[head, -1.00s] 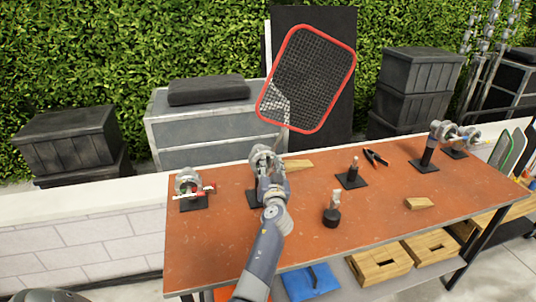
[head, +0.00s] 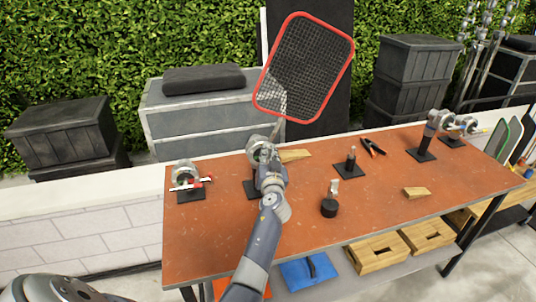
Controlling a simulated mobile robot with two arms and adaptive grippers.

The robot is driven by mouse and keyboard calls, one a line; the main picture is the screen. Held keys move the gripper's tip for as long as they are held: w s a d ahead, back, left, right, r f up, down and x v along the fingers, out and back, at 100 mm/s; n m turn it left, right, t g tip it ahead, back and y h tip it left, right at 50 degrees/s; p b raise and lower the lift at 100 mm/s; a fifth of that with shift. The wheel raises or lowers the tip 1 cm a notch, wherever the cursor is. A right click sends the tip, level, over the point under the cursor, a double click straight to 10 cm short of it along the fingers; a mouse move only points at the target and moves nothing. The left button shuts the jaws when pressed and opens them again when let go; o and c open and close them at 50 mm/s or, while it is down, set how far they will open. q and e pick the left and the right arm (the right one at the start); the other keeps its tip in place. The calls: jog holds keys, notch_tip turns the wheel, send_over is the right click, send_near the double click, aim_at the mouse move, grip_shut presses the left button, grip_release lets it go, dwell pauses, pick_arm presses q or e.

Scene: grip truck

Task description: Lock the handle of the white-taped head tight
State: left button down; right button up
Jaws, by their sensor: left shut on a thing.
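A grey grip head (head: 258,148) stands on a dark base plate on the orange table, left of the middle, with the stem of a red-rimmed mesh flag (head: 303,68) running down to it. My left gripper (head: 268,178) is at the near side of this head, shut on its handle; the wrist and fingers hide the handle and most of the grip. Another head (head: 186,177) with red and white parts stands at the left. Two more heads (head: 434,119) (head: 460,127) stand at the far right. I cannot clearly make out white tape on the head at my gripper.
The orange table (head: 225,236) also holds a wooden wedge (head: 416,193), a dark stub with a pin (head: 330,206), a plate with a pin (head: 349,166) and pliers (head: 373,147). Wooden crates (head: 378,262) and a blue item sit below. The front middle of the table is clear.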

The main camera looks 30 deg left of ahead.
pick_arm(q)
jog(key=shift+w+m, duration=0.1)
jog(key=shift+m, duration=0.4)
jog(key=shift+w+d+f+m, duration=0.1)
jog(key=shift+w+d+m, duration=0.05)
jog(key=shift+m, duration=0.4)
jog(key=shift+w+d+m, duration=0.1)
jog(key=shift+m, duration=0.45)
jog(key=shift+w+d+f+m+g, duration=0.2)
jog(key=shift+f+m+g, duration=0.2)
jog(key=shift+m, duration=1)
jog(key=shift+w+d+f+m+g, duration=0.2)
jog(key=shift+f+m+g, duration=0.25)
jog(key=shift+m, duration=0.95)
jog(key=shift+w+d+f+m+g, duration=0.1)
jog(key=shift+w+f+m+g, duration=0.3)
jog(key=shift+m, duration=1)
pick_arm(e)
jog(key=shift+w+a+r, duration=0.15)
jog(key=shift+w+r, duration=0.05)
pick_arm(q)
jog(key=shift+s+r, duration=0.15)
jog(key=shift+s, duration=0.05)
pick_arm(e)
jog(key=shift+a, duration=0.15)
